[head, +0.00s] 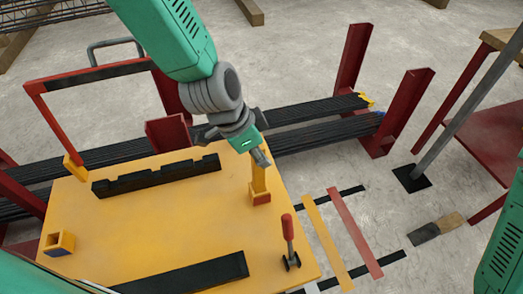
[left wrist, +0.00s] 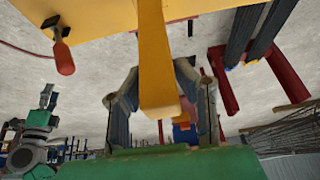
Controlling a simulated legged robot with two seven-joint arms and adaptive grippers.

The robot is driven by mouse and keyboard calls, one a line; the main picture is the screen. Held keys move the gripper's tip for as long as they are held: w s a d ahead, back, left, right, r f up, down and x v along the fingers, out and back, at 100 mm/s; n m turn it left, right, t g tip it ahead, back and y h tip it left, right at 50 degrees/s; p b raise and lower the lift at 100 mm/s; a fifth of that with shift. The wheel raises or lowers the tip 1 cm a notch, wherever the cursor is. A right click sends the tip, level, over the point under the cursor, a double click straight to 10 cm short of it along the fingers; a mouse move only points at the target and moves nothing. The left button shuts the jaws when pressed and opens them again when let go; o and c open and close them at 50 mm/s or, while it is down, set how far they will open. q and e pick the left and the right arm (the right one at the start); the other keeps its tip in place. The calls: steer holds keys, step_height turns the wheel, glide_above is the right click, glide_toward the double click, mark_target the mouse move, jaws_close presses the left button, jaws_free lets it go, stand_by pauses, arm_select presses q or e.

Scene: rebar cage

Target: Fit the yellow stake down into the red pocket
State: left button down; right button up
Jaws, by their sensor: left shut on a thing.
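The yellow stake (head: 258,178) stands about upright at the right part of the yellow table. My left gripper (head: 262,155) is shut on its upper part; the left wrist view also shows the stake (left wrist: 155,60) between the fingers (left wrist: 158,110). The red pocket (head: 261,198) shows as a small orange-red block at the stake's lower end. The stake's foot is at the pocket, but I cannot tell how deep it sits. In the left wrist view, what looks like my right gripper (left wrist: 48,98) is small at the left; its opening is unclear.
The yellow table (head: 150,235) carries a notched black bar (head: 155,175), a red-handled clamp (head: 288,235) and a yellow socket block (head: 58,243). Black rebar bundles (head: 310,110) and dark red posts (head: 400,112) stand behind. Yellow and red strips (head: 355,233) lie to the right.

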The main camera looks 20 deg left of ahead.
arm_select(q)
steer(key=shift+f+b, duration=0.3)
steer(key=shift+f, duration=0.2)
steer(key=c, duration=1.2)
jaws_free()
steer(key=v, duration=1.2)
steer(key=shift+d, duration=0.1)
